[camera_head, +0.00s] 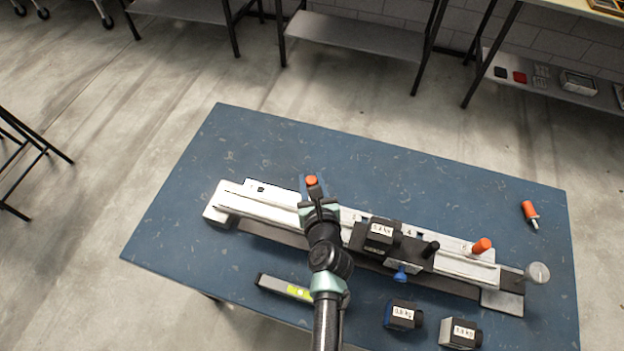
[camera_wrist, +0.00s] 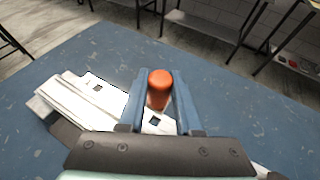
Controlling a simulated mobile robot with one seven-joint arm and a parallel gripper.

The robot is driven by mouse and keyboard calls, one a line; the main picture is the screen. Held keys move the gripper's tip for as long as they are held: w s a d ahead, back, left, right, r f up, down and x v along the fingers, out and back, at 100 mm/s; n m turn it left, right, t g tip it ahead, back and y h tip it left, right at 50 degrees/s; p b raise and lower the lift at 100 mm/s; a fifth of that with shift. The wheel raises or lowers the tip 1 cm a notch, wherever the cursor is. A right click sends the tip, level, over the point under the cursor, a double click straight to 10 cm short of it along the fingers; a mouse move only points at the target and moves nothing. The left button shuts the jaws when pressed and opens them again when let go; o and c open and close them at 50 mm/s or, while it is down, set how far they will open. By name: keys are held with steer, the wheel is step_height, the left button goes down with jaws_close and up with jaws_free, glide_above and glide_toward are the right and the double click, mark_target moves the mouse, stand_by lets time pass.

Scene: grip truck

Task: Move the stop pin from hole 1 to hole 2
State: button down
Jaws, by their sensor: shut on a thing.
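My gripper (camera_head: 314,188) is shut on an orange-topped stop pin (camera_head: 311,181). In the wrist view the pin (camera_wrist: 160,88) stands upright between the two blue fingers (camera_wrist: 158,98). Its lower end is hidden, so I cannot tell how it stands to the rail. The white rail (camera_head: 285,197) runs across the blue table under my gripper. One square hole (camera_wrist: 97,88) is open and empty to the left. Another dark square hole (camera_wrist: 155,122) shows just below the pin in the wrist view. I cannot read the numbers of these two holes.
A dark carriage (camera_head: 405,250) with a weight block sits on the rail to the right. A second orange pin (camera_head: 482,245) stands near the rail's right end. A loose orange pin (camera_head: 529,212) lies at the right. A level (camera_head: 286,288) and two blocks (camera_head: 403,315) (camera_head: 460,333) lie in front.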

steer(key=shift+f+b, duration=3)
steer(key=shift+f, duration=0.1)
steer(key=c, duration=0.5)
jaws_free()
steer(key=shift+s, duration=0.1)
steer(key=p+v, duration=0.1)
steer(key=v, duration=1.2)
steer(key=shift+p, duration=0.3)
